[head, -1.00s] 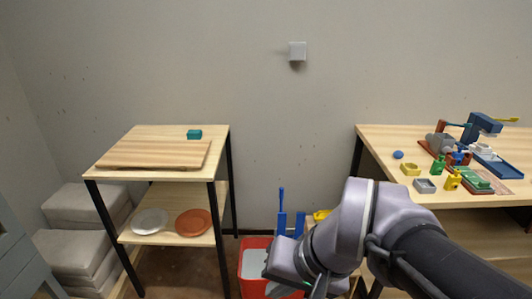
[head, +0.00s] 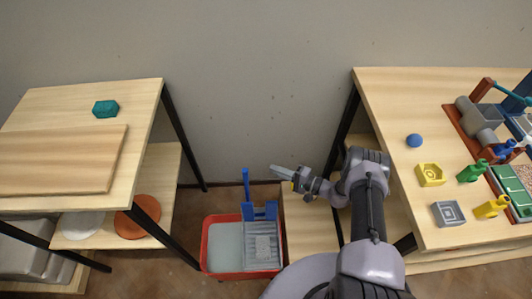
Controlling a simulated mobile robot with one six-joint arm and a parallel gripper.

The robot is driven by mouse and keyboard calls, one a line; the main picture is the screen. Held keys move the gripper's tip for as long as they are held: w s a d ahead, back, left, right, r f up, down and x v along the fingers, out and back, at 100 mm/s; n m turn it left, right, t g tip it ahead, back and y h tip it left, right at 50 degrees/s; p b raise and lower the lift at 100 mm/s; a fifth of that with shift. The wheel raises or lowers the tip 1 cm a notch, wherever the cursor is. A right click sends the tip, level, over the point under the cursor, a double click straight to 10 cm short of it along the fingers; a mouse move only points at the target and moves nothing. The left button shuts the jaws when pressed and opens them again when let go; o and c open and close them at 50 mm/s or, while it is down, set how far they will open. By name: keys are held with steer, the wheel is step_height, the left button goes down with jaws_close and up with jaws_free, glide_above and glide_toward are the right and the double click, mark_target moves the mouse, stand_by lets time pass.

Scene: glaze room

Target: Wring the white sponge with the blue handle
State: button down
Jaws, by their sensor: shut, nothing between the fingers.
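A red tub (head: 207,262) stands on the floor between the two tables, with pale grey-white contents on its left side. A blue wringer (head: 262,211) with an upright blue handle (head: 246,184) is fitted over its right side. A pale speckled block (head: 263,247) lies in the wringer's grey ribbed part; it looks like the white sponge, but I cannot be sure. My gripper (head: 282,172) is shut and empty, pointing left. In the picture it is just right of the blue handle and apart from it.
A low wooden surface (head: 305,222) is right of the tub. The left table (head: 68,96) holds a teal block (head: 105,109) and a board (head: 60,158). The right table (head: 385,85) carries a blue ball (head: 414,140), a yellow dish (head: 430,174), a grey dish (head: 448,213) and small bottles.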

steer(key=a+b, duration=0.3)
steer(key=a, duration=0.6)
steer(key=shift+w+a, duration=0.15)
steer(key=shift+w, duration=0.05)
